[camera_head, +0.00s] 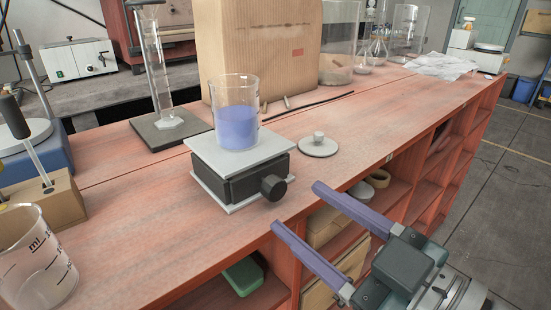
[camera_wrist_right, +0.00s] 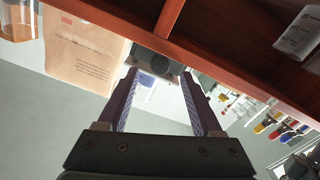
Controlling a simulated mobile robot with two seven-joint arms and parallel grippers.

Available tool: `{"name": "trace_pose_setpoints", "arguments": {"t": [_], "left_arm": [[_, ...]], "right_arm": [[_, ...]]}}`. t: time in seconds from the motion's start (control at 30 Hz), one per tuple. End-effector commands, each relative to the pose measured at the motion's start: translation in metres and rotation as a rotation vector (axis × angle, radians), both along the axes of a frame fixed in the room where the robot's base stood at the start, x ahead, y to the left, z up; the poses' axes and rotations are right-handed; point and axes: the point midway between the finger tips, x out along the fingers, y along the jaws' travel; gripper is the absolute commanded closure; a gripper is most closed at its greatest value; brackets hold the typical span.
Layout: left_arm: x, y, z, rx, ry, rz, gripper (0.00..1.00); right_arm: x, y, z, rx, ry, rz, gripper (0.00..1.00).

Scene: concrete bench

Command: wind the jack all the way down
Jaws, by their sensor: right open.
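The jack (camera_head: 232,184) stands on the red wooden bench, with a grey top plate, a grey base plate and a black body between them. The plates are apart. Its black knob (camera_head: 273,188) faces the front right. A glass beaker of blue liquid (camera_head: 237,130) stands upright on the top plate. My right gripper (camera_head: 297,207) is open and empty, its two purple fingers pointing toward the knob from the front right, apart from it. In the right wrist view the knob (camera_wrist_right: 160,64) shows between and beyond the fingertips (camera_wrist_right: 158,75). My left gripper is not in view.
A grey disc with a small knob (camera_head: 318,146) lies right of the jack. A cylinder on a dark base (camera_head: 172,130) and a cardboard box (camera_head: 262,45) stand behind. An empty beaker (camera_head: 38,262) is front left. Open shelves (camera_head: 400,195) lie below the bench edge.

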Motion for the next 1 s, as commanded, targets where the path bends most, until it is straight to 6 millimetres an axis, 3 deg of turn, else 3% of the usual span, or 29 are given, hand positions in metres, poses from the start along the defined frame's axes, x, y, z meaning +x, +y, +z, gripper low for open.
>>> {"name": "trace_pose_setpoints", "arguments": {"t": [0.1, 0.3, 0.73, 0.87, 1.0], "left_arm": [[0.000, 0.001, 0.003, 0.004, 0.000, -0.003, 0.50], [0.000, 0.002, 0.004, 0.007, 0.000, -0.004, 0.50], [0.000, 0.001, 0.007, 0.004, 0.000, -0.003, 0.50], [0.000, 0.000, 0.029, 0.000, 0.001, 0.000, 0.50], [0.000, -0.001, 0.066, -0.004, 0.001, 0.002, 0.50]], "right_arm": [[-0.021, -0.015, 0.000, -0.002, 0.003, 0.000, 0.33], [-0.042, -0.030, 0.000, -0.001, 0.001, 0.001, 0.33], [-0.044, -0.035, 0.004, -0.001, 0.003, -0.014, 0.33], [-0.033, -0.050, 0.027, -0.010, 0.046, -0.132, 0.33], [-0.022, -0.083, 0.059, -0.032, 0.181, -0.358, 0.33]]}}
